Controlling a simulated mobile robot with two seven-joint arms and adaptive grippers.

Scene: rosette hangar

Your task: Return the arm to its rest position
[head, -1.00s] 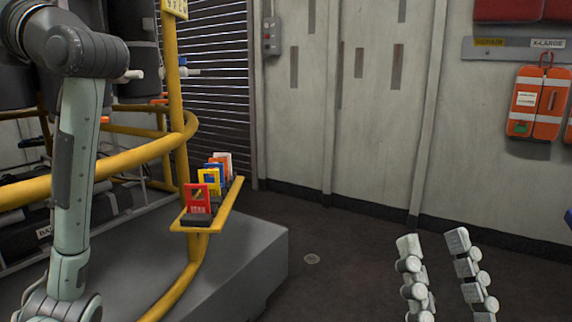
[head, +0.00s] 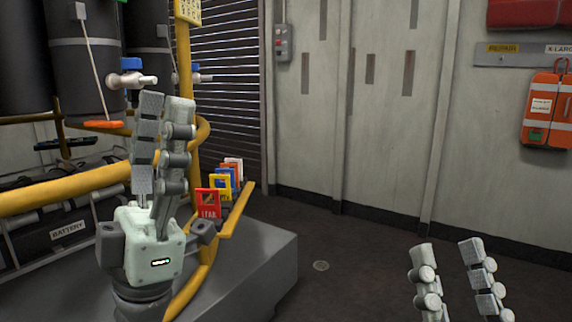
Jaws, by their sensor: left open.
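My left gripper (head: 162,112) stands upright at the left of the head view, its fingers pointing up. It is open with a narrow gap between the fingers and holds nothing that I can see. It is in front of the yellow rail and hides part of it. My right gripper (head: 452,254) shows at the bottom right, fingers up and spread apart. It is open, with only dark floor seen between the fingers; its base is below the picture.
A yellow railing (head: 60,191) curves around the left side. A small yellow shelf (head: 237,207) holds several coloured cards, with a red card (head: 208,203) in front. A grey platform (head: 262,262) lies below. An orange bag (head: 547,108) hangs at right. The middle floor is clear.

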